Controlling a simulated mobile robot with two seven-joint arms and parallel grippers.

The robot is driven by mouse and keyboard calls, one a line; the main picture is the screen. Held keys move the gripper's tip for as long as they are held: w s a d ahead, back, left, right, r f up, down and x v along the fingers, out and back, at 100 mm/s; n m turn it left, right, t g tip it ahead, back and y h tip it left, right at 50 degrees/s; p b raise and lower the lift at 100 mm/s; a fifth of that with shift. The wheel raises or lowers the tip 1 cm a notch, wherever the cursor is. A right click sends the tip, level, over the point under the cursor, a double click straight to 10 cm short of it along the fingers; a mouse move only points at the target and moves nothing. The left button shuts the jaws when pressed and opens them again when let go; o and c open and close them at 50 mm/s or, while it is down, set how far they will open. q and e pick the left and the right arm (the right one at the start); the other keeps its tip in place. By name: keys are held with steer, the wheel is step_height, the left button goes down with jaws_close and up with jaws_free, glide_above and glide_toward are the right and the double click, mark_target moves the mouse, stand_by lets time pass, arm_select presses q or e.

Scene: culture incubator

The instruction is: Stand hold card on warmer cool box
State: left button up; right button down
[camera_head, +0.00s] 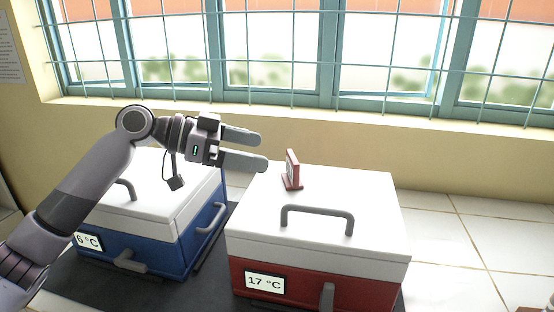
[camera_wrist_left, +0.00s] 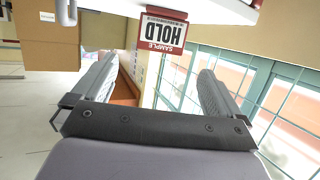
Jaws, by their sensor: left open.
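The hold card (camera_head: 292,170) is a small red-framed card on a red foot. It stands upright on the white lid of the red cool box (camera_head: 310,262), whose display reads 17 °C. The blue cool box (camera_head: 140,240) at the left has a display ending in 6 °C, its left part cut off or hidden. My left gripper (camera_head: 265,150) is open and empty, just left of the card and apart from it. In the left wrist view the card (camera_wrist_left: 163,32) reads "SAMPLE HOLD" upside down, beyond the fingers. My right gripper is not in view.
Both boxes stand on a dark mat (camera_head: 85,285). Grey handles (camera_head: 318,212) rise from the lids. A barred window (camera_head: 300,60) and its sill are behind. Tiled surface (camera_head: 480,235) at the right is clear. A cardboard-coloured box (camera_wrist_left: 48,45) shows in the left wrist view.

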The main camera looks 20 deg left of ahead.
arm_select(q)
steer(key=shift+v, duration=1.75)
